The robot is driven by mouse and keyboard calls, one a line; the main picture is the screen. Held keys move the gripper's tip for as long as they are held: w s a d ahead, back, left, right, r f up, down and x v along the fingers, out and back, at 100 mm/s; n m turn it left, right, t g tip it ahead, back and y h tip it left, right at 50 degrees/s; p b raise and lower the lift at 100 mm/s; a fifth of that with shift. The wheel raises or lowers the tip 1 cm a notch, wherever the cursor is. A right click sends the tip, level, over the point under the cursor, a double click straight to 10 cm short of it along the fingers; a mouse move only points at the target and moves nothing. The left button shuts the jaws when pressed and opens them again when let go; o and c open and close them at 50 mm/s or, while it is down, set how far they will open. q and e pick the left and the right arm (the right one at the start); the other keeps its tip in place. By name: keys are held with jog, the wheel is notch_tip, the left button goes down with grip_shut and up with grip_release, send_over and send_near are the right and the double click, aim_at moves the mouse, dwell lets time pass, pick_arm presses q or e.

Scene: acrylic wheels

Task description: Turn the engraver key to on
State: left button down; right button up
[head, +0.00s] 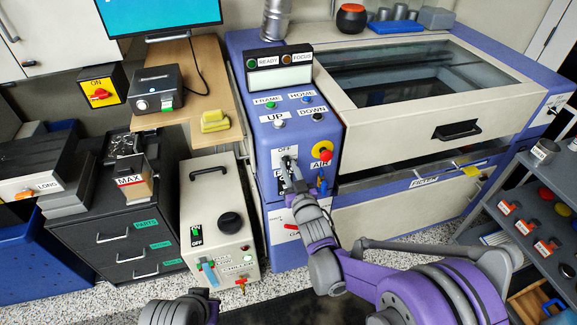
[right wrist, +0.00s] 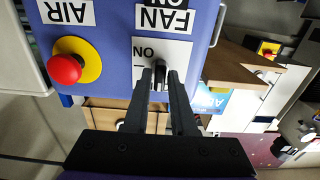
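The engraver's key switch plate (head: 284,151), with the word OFF at its top, is on the blue control panel in the head view. My right gripper (head: 291,172) is at this plate and hides most of it. In the right wrist view the plate (right wrist: 182,52) is upside down, with ON legible beside the key. The dark key (right wrist: 160,76) stands upright in that picture, between the tips of my right gripper (right wrist: 161,82). The fingers are close together, with the key filling the gap. My left arm shows only at the bottom edge of the head view; its fingers are out of sight.
A red emergency knob on a yellow ring (head: 322,150) sits right of the key, above the AIR label (head: 321,162). UP, DOWN, FRAME and HOME buttons are above. A cream box with a black knob (head: 231,223) stands on the floor to the left. The engraver lid (head: 437,134) is down.

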grip_shut()
jog(key=m+b, duration=0.1)
jog(key=m, duration=0.1)
jog(key=shift+f+m+b, duration=0.1)
jog(key=shift+m+b, duration=0.25)
jog(key=shift+m, duration=0.05)
jog(key=shift+m+b, duration=0.3)
jog(key=shift+m, duration=0.6)
